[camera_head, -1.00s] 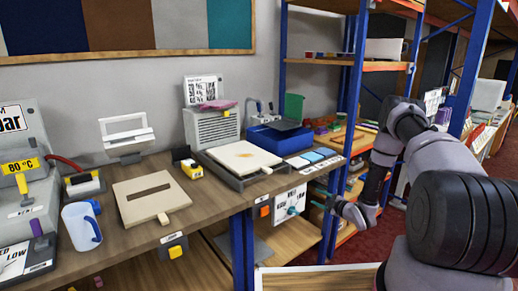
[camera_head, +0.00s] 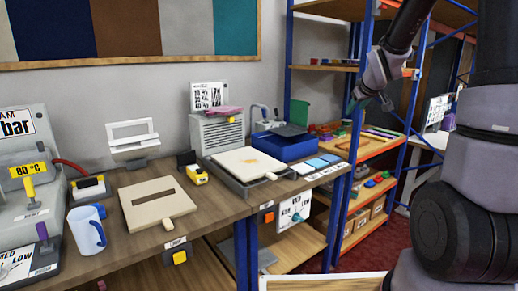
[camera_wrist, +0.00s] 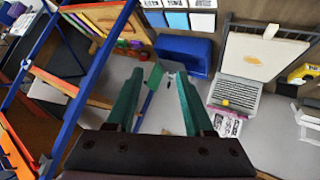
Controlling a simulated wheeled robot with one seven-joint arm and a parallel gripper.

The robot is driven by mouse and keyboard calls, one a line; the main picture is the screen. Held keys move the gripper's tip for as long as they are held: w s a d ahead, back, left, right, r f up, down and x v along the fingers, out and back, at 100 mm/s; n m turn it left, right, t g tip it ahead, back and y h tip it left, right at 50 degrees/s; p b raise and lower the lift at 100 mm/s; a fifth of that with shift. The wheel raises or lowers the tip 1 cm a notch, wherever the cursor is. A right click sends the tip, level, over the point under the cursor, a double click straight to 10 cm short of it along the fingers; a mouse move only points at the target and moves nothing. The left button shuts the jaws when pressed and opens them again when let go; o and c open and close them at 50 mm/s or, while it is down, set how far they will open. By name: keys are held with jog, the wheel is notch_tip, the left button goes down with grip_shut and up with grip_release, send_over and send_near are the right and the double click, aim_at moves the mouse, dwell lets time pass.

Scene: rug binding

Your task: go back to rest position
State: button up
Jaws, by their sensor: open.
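My gripper (camera_wrist: 160,108) is open and empty in the wrist view, its two green fingers apart with wall and bench things beyond them. In the head view my gripper (camera_head: 355,104) is raised at the upper right, in front of the blue-framed shelf rack (camera_head: 350,150) and above the workbench. The fingertips are small there and partly hard to make out. My arm runs down the right side of the head view and hides part of the background.
The workbench (camera_head: 240,207) holds a pale board on a dark tray (camera_head: 245,164), a blue bin (camera_head: 285,146), a slotted board (camera_head: 155,201), a blue-white mug (camera_head: 87,229) and a grey machine (camera_head: 25,175). Red floor (camera_head: 390,237) shows at the right.

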jog(key=s+a+r+m+g+y, duration=0.1)
jog(key=s+a+r+m, duration=0.1)
jog(key=s, duration=0.8)
jog(key=s+a+r+m+g+y, duration=0.1)
jog(key=s+a+r+m, duration=0.2)
jog(key=s, duration=0.8)
jog(key=s+a+r+m+g+y, duration=0.1)
jog(key=s+a+r+m, duration=0.2)
jog(key=s, duration=0.7)
jog(key=shift+s+a+r, duration=0.15)
jog(key=shift+s+a, duration=0.2)
